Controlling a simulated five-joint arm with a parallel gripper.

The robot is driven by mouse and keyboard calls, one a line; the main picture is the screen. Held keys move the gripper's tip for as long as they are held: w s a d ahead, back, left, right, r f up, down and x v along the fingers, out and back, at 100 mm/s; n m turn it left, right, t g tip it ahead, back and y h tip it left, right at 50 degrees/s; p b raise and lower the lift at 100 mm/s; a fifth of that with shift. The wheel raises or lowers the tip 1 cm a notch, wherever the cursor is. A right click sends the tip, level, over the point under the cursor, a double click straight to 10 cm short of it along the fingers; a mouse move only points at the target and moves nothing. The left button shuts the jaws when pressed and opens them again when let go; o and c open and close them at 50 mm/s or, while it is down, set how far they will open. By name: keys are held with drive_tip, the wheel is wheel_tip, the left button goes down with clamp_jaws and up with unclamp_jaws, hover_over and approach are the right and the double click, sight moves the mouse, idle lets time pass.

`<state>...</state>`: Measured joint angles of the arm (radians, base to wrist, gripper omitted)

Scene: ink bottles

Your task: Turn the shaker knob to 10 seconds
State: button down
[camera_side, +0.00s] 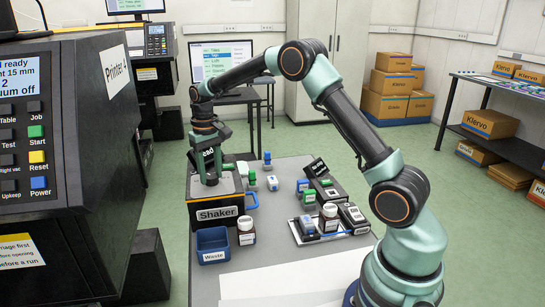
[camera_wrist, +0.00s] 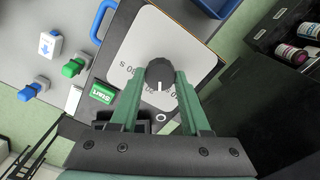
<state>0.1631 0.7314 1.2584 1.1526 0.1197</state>
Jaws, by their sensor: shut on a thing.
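The shaker (camera_side: 217,213) is a dark box with a light top plate, on the grey table in the side view. Its plate (camera_wrist: 185,35) shows light grey in the wrist view. The black round knob (camera_wrist: 160,72) has a white pointer line that points toward the bottom of the wrist picture. My gripper (camera_wrist: 160,82) is shut on the knob, with a green finger on each side. In the side view my gripper (camera_side: 210,178) points down at the shaker top, and the knob is hidden there.
A green Start button (camera_wrist: 103,92) lies left of my fingers. A blue handle (camera_wrist: 101,20) is at the shaker's side. A blue Waste bin (camera_side: 212,245) and a labelled bottle (camera_side: 246,231) stand in front of the shaker. The printer (camera_side: 95,150) stands close at left.

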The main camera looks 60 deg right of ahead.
sight(211, 175)
drive_tip(key=n, duration=0.5)
drive_tip(key=shift+r, duration=0.1)
drive_tip(key=shift+n, duration=0.3)
idle(0.4)
drive_tip(key=shift+c, duration=1.9)
unclamp_jaws()
wheel_tip(211, 175, up, 12)
